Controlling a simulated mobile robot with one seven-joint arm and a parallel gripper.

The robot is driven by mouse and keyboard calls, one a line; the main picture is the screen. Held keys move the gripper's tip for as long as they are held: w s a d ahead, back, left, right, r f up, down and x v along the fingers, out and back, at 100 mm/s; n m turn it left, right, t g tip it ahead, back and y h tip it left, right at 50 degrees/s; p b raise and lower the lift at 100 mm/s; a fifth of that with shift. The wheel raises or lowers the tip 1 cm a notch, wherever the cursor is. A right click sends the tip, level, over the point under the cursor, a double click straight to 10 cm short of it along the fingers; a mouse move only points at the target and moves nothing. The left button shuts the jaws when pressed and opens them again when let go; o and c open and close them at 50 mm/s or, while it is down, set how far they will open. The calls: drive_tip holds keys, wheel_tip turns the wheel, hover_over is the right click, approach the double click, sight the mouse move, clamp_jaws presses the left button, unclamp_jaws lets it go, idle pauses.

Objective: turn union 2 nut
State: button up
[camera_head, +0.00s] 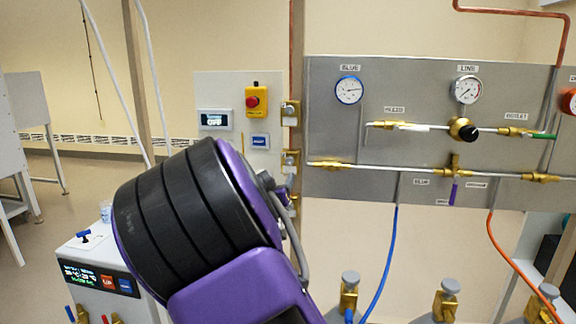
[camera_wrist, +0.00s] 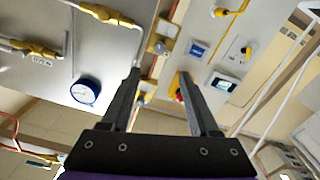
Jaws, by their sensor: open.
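A grey gas panel (camera_head: 330,100) carries several brass fittings on pipes. One brass fitting (camera_head: 328,164) sits at the left end of the lower pipe, another (camera_head: 541,177) toward its right end. Upper-line fittings show at the left (camera_head: 385,125) and right (camera_head: 513,131). I cannot read which is union 2. My gripper (camera_wrist: 158,77) is open and empty in the wrist view, its fingers pointing toward the wall strip beside the panel. Two brass fittings (camera_wrist: 108,14) (camera_wrist: 28,48) are left of the fingers, apart from them. In the head view my arm hides the gripper.
A blue-rimmed gauge (camera_head: 348,90) and a white gauge (camera_head: 467,89) are on the panel. A yellow box with a red button (camera_head: 256,101) is left of it. Blue (camera_head: 379,265) and orange (camera_head: 510,255) hoses hang below. A control box (camera_head: 95,275) stands at lower left.

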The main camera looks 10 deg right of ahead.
sight(289, 162)
drive_tip(key=x, duration=1.3)
drive_tip(key=shift+w, duration=0.1)
clamp_jaws()
